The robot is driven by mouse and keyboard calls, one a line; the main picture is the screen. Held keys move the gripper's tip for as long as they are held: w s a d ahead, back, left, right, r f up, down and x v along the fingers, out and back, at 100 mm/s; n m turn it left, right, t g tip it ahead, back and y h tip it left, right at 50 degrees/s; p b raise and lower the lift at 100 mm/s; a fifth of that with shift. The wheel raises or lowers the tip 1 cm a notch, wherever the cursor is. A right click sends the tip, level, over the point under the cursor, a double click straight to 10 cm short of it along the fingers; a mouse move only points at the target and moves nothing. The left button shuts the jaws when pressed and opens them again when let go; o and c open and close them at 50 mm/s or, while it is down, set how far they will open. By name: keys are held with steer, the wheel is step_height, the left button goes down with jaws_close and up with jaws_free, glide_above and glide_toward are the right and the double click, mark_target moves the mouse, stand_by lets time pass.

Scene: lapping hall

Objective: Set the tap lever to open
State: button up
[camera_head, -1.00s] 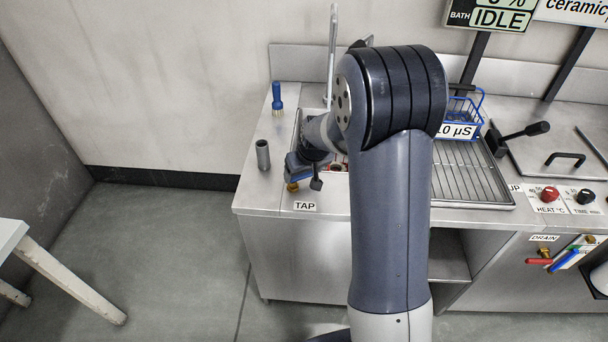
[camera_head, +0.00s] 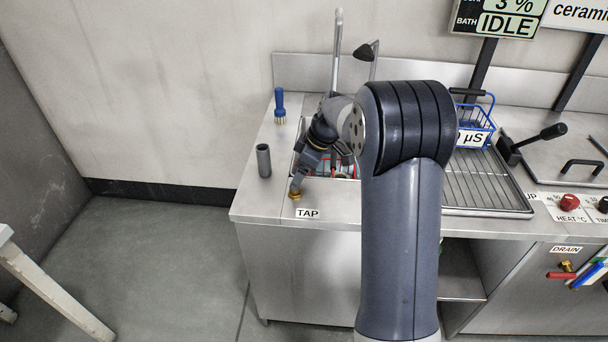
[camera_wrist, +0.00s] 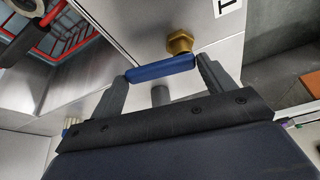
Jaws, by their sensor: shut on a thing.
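The tap has a brass body (camera_head: 295,195) on the counter's front left, just above the TAP label (camera_head: 307,213). In the wrist view the brass body (camera_wrist: 180,42) shows beside the blue tap lever (camera_wrist: 155,70). My gripper (camera_wrist: 163,75) is shut on the blue lever, with one finger at each end of it. In the head view my gripper (camera_head: 298,182) points down at the tap, and the lever is hidden behind it there.
A grey cup (camera_head: 263,161) and a blue-handled brush (camera_head: 279,106) stand left of the sink. A red rack (camera_wrist: 65,38) lies in the sink. A blue basket (camera_head: 474,125) stands on the draining grid (camera_head: 480,185) to the right. The counter's front edge is close to the tap.

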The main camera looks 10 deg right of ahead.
steer(key=shift+w+a+n+g, duration=0.2)
steer(key=shift+n+g, duration=0.2)
steer(key=shift+n, duration=0.7)
steer(key=o, duration=1.4)
steer(key=v, duration=1)
steer(key=shift+d+r+p, duration=0.25)
steer(key=shift+r+p, duration=0.05)
steer(key=shift+r, duration=0.05)
